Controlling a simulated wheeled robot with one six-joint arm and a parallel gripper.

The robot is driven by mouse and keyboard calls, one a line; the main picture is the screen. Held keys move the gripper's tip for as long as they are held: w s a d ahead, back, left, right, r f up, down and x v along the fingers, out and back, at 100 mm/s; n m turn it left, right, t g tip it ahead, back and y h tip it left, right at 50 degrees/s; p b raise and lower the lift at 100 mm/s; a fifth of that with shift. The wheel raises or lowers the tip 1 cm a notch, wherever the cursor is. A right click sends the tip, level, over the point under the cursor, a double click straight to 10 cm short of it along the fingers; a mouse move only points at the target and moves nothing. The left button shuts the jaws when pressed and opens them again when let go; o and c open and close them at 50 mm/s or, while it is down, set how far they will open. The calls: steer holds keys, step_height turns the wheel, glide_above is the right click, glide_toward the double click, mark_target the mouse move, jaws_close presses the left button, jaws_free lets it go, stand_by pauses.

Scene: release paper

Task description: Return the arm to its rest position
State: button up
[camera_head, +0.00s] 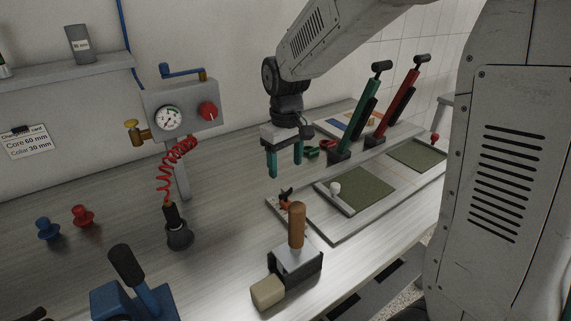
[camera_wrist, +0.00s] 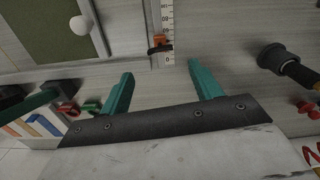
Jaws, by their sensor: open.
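My gripper (camera_head: 284,163) hangs over the workbench (camera_head: 120,205) near its middle, with its teal fingers pointing down. In the wrist view the two fingers (camera_wrist: 158,88) stand wide apart with nothing between them. The gripper is open and empty. My arm comes in from the upper right and bends down to the gripper. A white ruler strip (camera_wrist: 163,25) with an orange and black slider (camera_wrist: 160,43) lies on the bench just beyond the fingertips in the wrist view.
A gauge box (camera_head: 180,110) with a red coiled hose stands left. Green and red upright levers (camera_head: 360,107) stand right, behind green-topped trays (camera_head: 362,192). A wooden-handled block tool (camera_head: 296,258) and blue clamp (camera_head: 130,297) stand in front. Blue and red knobs (camera_head: 82,215) lie left.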

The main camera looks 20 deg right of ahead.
steer(key=s+d+r+m, duration=0.1)
steer(key=s+r, duration=0.1)
steer(key=s, duration=0.7)
steer(key=s+d+r+m, duration=0.1)
steer(key=s+r, duration=0.2)
steer(key=s, duration=0.6)
steer(key=s+d+r+m+t, duration=0.1)
steer(key=s+r, duration=0.2)
steer(key=s, duration=0.6)
steer(key=shift+m, duration=0.4)
